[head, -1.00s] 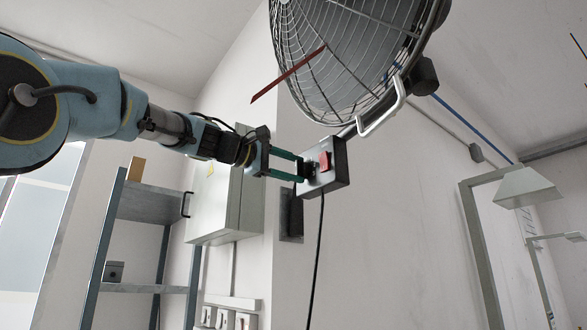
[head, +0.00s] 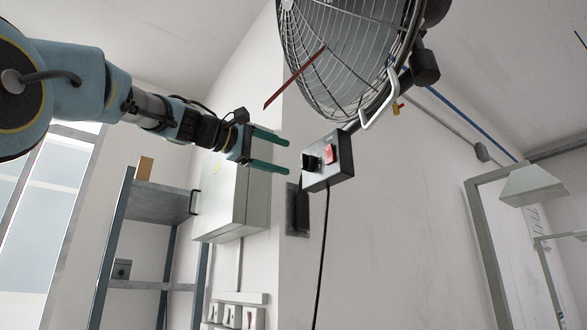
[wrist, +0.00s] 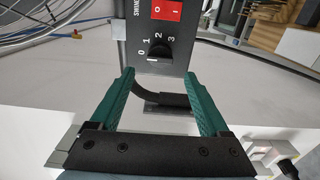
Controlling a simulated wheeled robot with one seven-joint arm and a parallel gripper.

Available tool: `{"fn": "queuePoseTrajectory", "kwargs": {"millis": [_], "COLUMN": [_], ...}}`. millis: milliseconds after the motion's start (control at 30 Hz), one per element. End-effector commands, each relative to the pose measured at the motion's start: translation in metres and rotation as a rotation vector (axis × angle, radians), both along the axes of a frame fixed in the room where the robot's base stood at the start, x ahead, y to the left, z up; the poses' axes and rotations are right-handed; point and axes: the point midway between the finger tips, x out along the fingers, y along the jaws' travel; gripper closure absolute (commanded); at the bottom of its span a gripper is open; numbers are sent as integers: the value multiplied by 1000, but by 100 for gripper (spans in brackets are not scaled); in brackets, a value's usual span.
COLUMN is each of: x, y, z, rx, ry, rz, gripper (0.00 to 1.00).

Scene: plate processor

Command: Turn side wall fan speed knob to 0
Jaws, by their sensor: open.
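The fan speed knob (head: 311,162) is a black knob on the left face of the dark control box (head: 335,168) below the wall fan (head: 345,55). In the wrist view the knob (wrist: 159,51) sits below a red switch (wrist: 166,10), with the numbers 0 to 3 around its left and upper side. A small white mark shows at the knob's lower left, near the 0; its exact alignment is hard to tell. My gripper (head: 287,156) is open and empty, left of the knob and apart from it. Its green fingers also show in the wrist view (wrist: 168,76).
A grey wall cabinet (head: 228,195) and a metal shelf (head: 150,205) stand left, behind my arm. A black cable (head: 322,255) hangs from the box. The fan's wire cage is just above. The space between my fingers and the box is clear.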

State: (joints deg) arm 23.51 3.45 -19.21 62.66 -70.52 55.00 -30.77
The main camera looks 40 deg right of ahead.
Motion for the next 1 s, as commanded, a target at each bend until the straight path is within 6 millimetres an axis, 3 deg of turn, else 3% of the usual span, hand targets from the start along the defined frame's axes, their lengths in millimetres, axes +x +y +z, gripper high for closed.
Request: {"fn": "queuePoseTrajectory", "kwargs": {"millis": [100,300,1000], "x": [1,3,4], "y": [23,44,48], "z": [-4,-1,-1], "rx": [-1,-1,2], "ry": [-2,-1,1], "rz": [3,1,3], "gripper": [20,20,20]}}
